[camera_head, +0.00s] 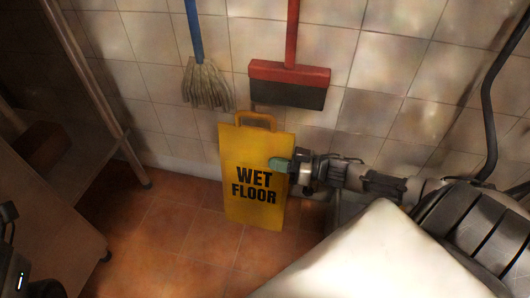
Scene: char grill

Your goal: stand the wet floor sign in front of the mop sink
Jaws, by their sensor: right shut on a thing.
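The yellow wet floor sign (257,148) is upright in the middle of the head view, with its handle at the top and its black lettering facing me. My right gripper (283,165) comes in from the right and is shut on the sign's right edge, above mid-height. The sign's lower edge is over the tiled floor; I cannot tell whether it touches. I cannot make out the mop sink for sure; my right arm covers much of the right side. My left gripper's fingers are not in view.
A mop (206,84) and a red broom (290,82) hang against the tiled wall behind the sign. A metal-legged table (105,95) stands at the left. A black hose (488,100) runs down the wall at right. The floor (185,225) left of the sign is clear.

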